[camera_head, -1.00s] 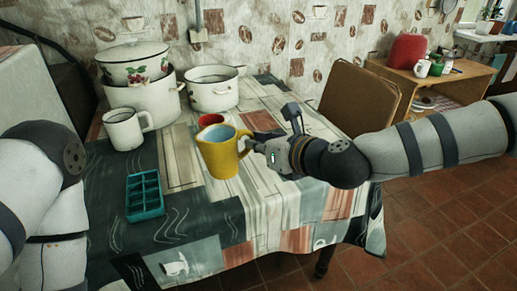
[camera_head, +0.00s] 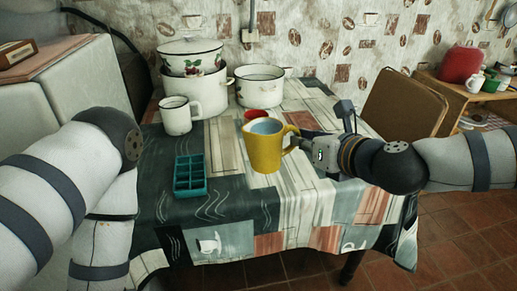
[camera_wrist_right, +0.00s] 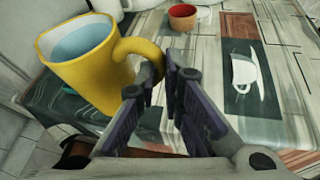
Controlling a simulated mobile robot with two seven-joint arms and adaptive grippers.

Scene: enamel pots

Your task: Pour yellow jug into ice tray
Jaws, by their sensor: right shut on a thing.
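The yellow jug (camera_head: 265,148) is in the middle of the head view, above the table, with bluish liquid or lining inside. My right gripper (camera_head: 303,143) is shut on its handle, at the jug's right side. The right wrist view shows the jug (camera_wrist_right: 90,68) nearly upright or slightly tilted, with its handle between the fingers (camera_wrist_right: 158,80). The teal ice tray (camera_head: 190,178) lies on the table to the left of the jug, its compartments facing up. My left arm comes in from the left, but its gripper is out of view.
A red cup (camera_head: 253,115) stands behind the jug. A white enamel mug (camera_head: 178,117), a large pot with a smaller lidded pot (camera_head: 190,60) on it, and another white pot (camera_head: 260,90) stand at the back. The cloth between jug and tray is clear.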

